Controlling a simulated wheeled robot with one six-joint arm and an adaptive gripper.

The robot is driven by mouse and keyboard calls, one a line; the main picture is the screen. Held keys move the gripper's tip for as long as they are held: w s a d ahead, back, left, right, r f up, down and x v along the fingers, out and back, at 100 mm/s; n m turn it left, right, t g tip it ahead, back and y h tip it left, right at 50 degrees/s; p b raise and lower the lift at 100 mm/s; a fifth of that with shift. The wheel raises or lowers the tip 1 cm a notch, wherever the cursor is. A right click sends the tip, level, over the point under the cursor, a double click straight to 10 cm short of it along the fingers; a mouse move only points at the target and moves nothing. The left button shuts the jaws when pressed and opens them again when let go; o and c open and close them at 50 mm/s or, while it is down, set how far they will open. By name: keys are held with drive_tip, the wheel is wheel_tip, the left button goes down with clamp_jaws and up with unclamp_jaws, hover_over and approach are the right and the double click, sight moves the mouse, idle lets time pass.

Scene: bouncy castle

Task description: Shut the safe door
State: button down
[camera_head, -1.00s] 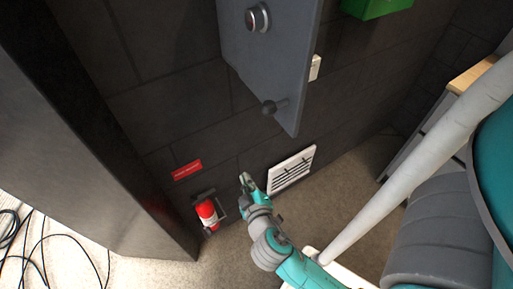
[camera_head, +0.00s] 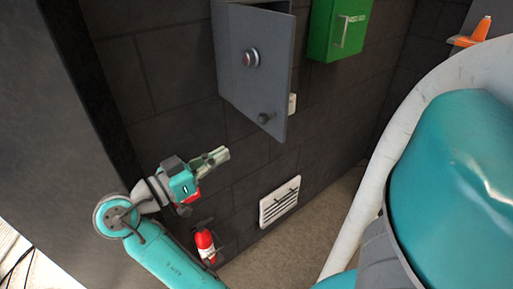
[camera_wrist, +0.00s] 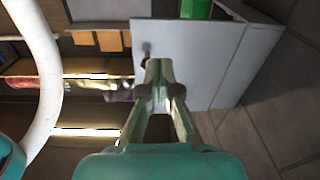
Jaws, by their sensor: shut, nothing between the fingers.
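The safe door (camera_head: 272,75) is a grey panel with a round dial (camera_head: 250,57) and a dark knob handle (camera_head: 265,118). It stands ajar from the dark wall in the head view, its right edge swung outward. In the wrist view the door (camera_wrist: 205,60) is a pale panel beyond the fingers, with the handle (camera_wrist: 147,48) near its edge. My gripper (camera_head: 222,154) is shut and empty, below and left of the door in the head view. The fingertips (camera_wrist: 160,72) overlap the door in the wrist view; I cannot tell the gap. The safe's inside is hidden.
A green first-aid box (camera_head: 325,28) hangs right of the safe. A white vent (camera_head: 280,202) and a red extinguisher (camera_head: 205,243) are low on the wall. A dark pillar (camera_head: 60,120) stands at left.

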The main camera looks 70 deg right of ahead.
drive_tip(key=a+r+m+g+y, duration=0.1)
drive_tip(key=a+m, duration=0.1)
approach(277, 132)
drive_tip(key=x, duration=0.7)
drive_tip(key=shift+d, duration=0.1)
drive_tip(key=shift+s+d, duration=0.1)
idle(0.3)
